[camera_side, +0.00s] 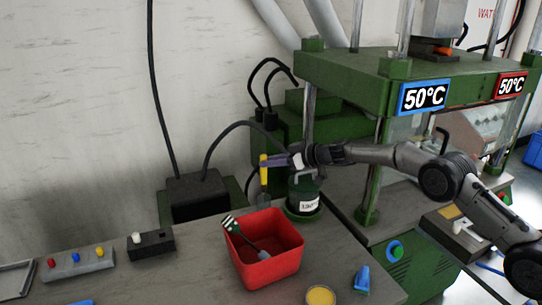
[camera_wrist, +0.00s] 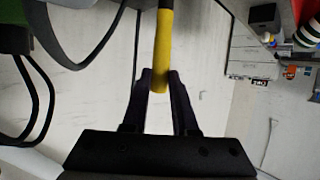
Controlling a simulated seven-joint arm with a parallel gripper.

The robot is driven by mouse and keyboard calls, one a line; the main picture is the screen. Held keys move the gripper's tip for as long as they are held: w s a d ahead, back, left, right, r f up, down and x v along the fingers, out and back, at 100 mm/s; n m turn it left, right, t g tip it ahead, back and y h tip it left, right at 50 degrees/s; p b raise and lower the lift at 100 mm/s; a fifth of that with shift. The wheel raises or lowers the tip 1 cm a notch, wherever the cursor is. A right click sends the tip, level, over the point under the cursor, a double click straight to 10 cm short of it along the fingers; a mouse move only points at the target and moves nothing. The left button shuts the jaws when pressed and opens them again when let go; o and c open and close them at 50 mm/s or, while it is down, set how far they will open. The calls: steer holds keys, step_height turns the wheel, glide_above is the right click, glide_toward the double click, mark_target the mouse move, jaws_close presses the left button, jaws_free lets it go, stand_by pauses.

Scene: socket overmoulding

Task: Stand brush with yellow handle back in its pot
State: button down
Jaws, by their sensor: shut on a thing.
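The brush with yellow handle (camera_side: 264,174) hangs roughly upright in my gripper (camera_side: 268,161), with its dark head pointing down. In the wrist view the yellow handle (camera_wrist: 163,48) lies between the two fingertips of my gripper (camera_wrist: 160,78), which is shut on it near the handle's end. The brush is in the air, behind and above the red pot (camera_side: 254,272) and left of a dark green can with a white label (camera_side: 309,205). The red pot is open at the top. A tool with a green-and-white striped handle (camera_side: 229,226) leans inside it.
A green press (camera_side: 350,75) stands behind and to the right. A black box with cables (camera_side: 195,196) is at the back. A button panel (camera_side: 77,262) and a small switch box (camera_side: 151,243) lie left. A yellow-topped round tin (camera_side: 320,296) and a blue object (camera_side: 361,279) lie in front, right of the pot.

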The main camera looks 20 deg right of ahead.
step_height(320, 180, down, 7)
steer(key=shift+r, duration=0.15)
stand_by(0.7)
stand_by(0.4)
steer(key=c, duration=0.6)
jaws_free()
steer(key=shift+s+d, duration=0.1)
steer(key=v, duration=1.3)
steer(key=shift+s+r, duration=0.2)
steer(key=shift+d, duration=0.1)
